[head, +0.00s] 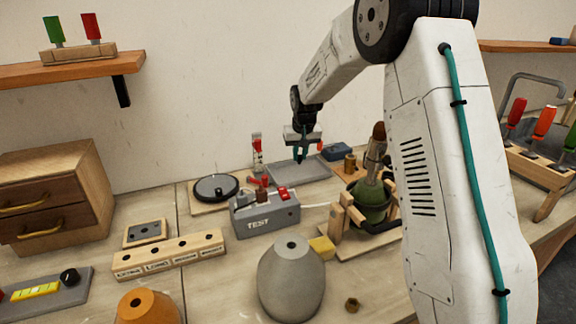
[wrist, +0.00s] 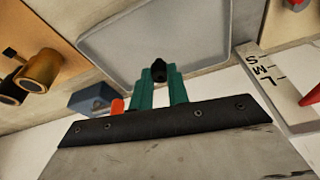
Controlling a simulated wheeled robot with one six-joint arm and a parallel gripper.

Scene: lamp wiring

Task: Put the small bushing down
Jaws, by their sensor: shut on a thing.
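My gripper (head: 301,157) hangs above a shallow grey tray (head: 297,176) at the back of the bench. In the wrist view, its green fingers (wrist: 160,88) are shut on a small dark bushing (wrist: 158,69), held at the fingertips. The tray (wrist: 125,45) shows beyond the fingertips in that view. The bushing looks apart from the tray, but its exact height is unclear. In the head view the bushing is too small to make out.
Brass cylinders (wrist: 40,69) stand on a wooden block beside the tray, and a blue box (head: 335,151) is behind. A white S-M-L gauge (wrist: 262,82) lies on the other side. The grey test box (head: 265,214), lamp jig (head: 371,205) and grey lamp body (head: 291,280) are nearer.

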